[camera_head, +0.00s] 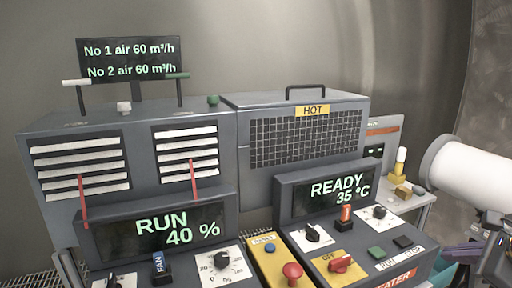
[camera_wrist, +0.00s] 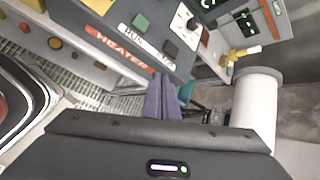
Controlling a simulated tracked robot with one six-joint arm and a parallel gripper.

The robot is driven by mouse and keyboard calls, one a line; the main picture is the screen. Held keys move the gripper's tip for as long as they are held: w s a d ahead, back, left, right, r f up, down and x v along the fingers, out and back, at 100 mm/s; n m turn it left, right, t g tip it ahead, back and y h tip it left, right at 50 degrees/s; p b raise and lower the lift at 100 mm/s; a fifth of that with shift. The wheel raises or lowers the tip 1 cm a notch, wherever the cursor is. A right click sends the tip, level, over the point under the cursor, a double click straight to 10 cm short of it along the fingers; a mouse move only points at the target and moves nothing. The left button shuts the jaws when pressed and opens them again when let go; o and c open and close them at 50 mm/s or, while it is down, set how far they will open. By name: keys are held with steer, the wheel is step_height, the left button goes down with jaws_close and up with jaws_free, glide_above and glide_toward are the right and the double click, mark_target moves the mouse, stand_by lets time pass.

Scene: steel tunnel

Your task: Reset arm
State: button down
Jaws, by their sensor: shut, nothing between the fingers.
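My gripper (camera_wrist: 163,80) shows in the wrist view as two purple fingers pressed together, with nothing between them. They point towards the lower edge of the heater console (camera_wrist: 125,50) and look apart from it. In the head view my gripper (camera_head: 452,248) is small at the right edge, beside the heater console (camera_head: 395,275), and partly hard to make out.
The left console (camera_head: 125,215) reads RUN 40 %, the heater display (camera_head: 330,195) READY 35 °C. A mesh heater box (camera_head: 305,130) stands behind. A side table (camera_head: 425,198) holds small yellow and white parts. A teal bin (camera_head: 443,274) sits low right. Grating floor lies below.

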steer(key=s+a+f+n+g, duration=0.2)
steer(key=a+f+n+g, duration=0.2)
steer(key=a+f+n, duration=0.8)
steer(key=s+a+r+n, duration=0.1)
steer(key=s+a+n, duration=0.2)
steer(key=a+n, duration=0.4)
steer(key=s+a+r+n, duration=0.2)
steer(key=s+a+n, duration=0.2)
steer(key=a+n, duration=0.3)
steer(key=shift+s+a+r+n, duration=0.15)
steer(key=shift+a+r+n, duration=0.2)
steer(key=shift+a, duration=0.5)
